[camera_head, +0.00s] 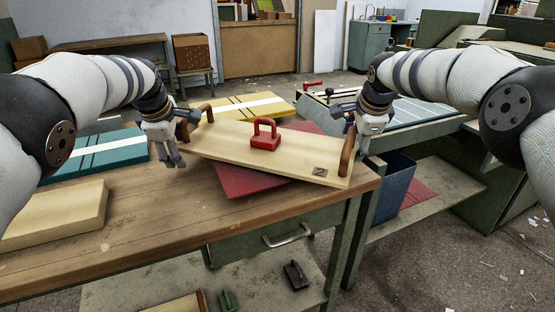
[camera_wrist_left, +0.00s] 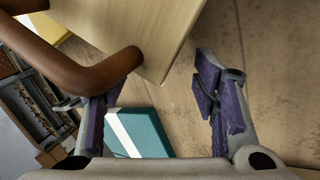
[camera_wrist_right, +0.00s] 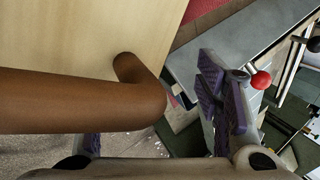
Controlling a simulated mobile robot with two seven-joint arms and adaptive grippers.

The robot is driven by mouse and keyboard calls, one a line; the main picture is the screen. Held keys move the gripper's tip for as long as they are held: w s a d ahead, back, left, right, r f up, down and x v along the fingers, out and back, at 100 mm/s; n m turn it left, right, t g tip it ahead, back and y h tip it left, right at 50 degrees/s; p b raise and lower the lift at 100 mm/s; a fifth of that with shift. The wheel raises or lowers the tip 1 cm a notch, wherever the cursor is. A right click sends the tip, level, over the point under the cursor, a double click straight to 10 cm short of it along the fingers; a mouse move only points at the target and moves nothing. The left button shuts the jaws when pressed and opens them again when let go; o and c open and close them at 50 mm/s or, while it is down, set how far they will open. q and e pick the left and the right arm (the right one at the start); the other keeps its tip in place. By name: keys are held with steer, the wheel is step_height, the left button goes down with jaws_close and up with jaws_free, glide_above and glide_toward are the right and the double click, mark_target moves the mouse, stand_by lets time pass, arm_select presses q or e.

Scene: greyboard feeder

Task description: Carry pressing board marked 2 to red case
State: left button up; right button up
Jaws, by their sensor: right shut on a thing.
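The pressing board marked 2 (camera_head: 225,143) is a pale wooden plank with a brown handle at each end, a red handle in the middle and a dark "2" plate near its right end. The red case (camera_head: 243,181) lies on the bench under the board, which hides most of it. My right gripper (camera_head: 362,143) is shut on the board's right handle (camera_head: 347,155), also seen in the right wrist view (camera_wrist_right: 80,100). My left gripper (camera_head: 174,160) is open beside the left handle (camera_wrist_left: 100,72), with its fingers apart. Whether the board touches the case is unclear.
A teal case (camera_head: 118,143) and a pale wooden block (camera_head: 60,212) lie on the bench at left. A yellow case (camera_head: 240,103) lies behind the board. A machine with a grey table (camera_head: 425,112) stands at right. A blue bin (camera_head: 394,185) is below it.

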arm_select(q)
steer(key=shift+d+r, duration=0.5)
steer(key=shift+d, duration=0.25)
arm_select(e)
steer(key=shift+s+a+r+y, duration=0.1)
steer(key=shift+a+y, duration=0.05)
steer(key=shift+a, duration=0.25)
steer(key=shift+s+a+r+y, duration=0.1)
steer(key=shift+a+y, duration=0.05)
steer(key=shift+a, duration=0.2)
arm_select(q)
steer(key=o, duration=0.5)
steer(key=shift+a, duration=1)
steer(key=shift+c, duration=0.2)
arm_select(e)
steer(key=shift+w+d, duration=0.2)
steer(key=shift+d, duration=0.85)
arm_select(q)
steer(key=shift+o, duration=0.2)
steer(key=shift+a, duration=0.3)
arm_select(e)
steer(key=shift+s+d, duration=0.1)
steer(key=shift+d, duration=0.15)
arm_select(q)
steer(key=shift+a, duration=0.15)
arm_select(e)
steer(key=o, duration=0.6)
steer(key=shift+d, duration=0.15)
arm_select(q)
steer(key=shift+r, duration=0.1)
